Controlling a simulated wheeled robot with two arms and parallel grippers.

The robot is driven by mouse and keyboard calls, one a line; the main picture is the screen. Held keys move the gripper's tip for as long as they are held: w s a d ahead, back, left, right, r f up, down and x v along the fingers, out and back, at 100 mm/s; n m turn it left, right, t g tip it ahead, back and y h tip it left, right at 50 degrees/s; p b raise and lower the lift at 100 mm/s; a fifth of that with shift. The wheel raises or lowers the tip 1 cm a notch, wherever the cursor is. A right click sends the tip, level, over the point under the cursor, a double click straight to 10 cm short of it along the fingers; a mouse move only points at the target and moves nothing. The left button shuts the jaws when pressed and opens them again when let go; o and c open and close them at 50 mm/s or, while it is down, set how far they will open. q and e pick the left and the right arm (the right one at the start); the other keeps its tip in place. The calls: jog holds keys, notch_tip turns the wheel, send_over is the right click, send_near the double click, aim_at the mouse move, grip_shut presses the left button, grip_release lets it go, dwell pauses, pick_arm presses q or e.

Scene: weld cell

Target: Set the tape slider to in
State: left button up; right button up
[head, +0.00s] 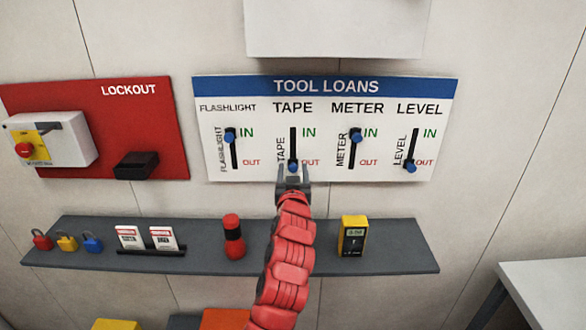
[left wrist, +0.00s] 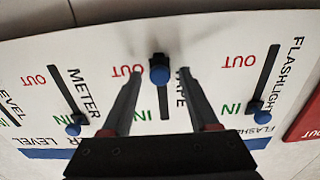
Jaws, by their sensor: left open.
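The tool loans board (head: 325,87) is on the wall, with slots for flashlight, tape, meter and level. The blue tape knob (head: 293,166) is at the lower, OUT end of its black slot (head: 293,140). My left gripper (head: 293,173) is at the bottom of this slot, open. In the left wrist view, where the board shows upside down, the tape knob (left wrist: 159,75) is between the two open fingers (left wrist: 159,82), with a gap on each side. Whether the fingertips reach past the knob is hard to tell. My right gripper is not in view.
Flashlight knob (head: 230,134) and meter knob (head: 355,136) are at IN; level knob (head: 410,166) is at OUT. Below, a grey shelf (head: 400,260) holds padlocks, tags, a red flashlight (head: 233,246) and a yellow meter (head: 353,228). A red lockout board (head: 160,120) is left.

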pick_arm(q)
jog(key=shift+w, duration=0.1)
grip_shut()
dwell(0.3)
dwell(1.1)
